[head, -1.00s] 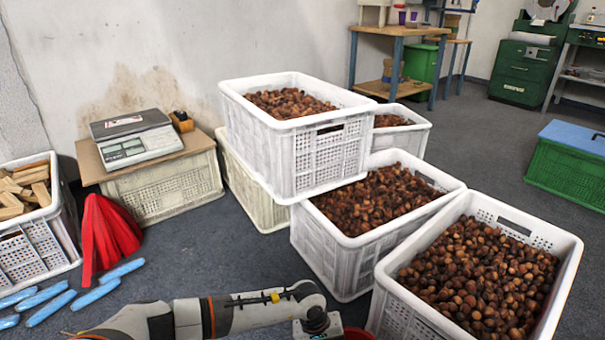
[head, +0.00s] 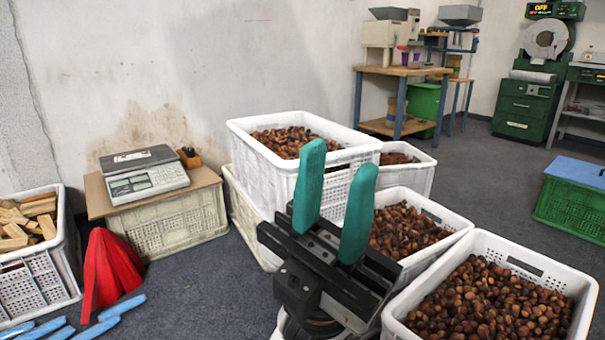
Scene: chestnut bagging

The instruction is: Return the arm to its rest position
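My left gripper (head: 336,200) stands upright in the lower middle of the head view, with its two teal fingers pointing up. The fingers are apart with nothing between them. It is in front of the white chestnut crates and hides part of the stacked crate (head: 262,170) and of the middle crate (head: 452,236). My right gripper is not in view.
A front-right crate (head: 578,306) holds chestnuts (head: 490,305). A scale (head: 142,178) stands on a board on a crate at left. A red folded thing (head: 108,268) and several blue strips (head: 95,330) lie on the floor, near a wood-filled crate (head: 40,285). Open floor (head: 480,165) lies behind.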

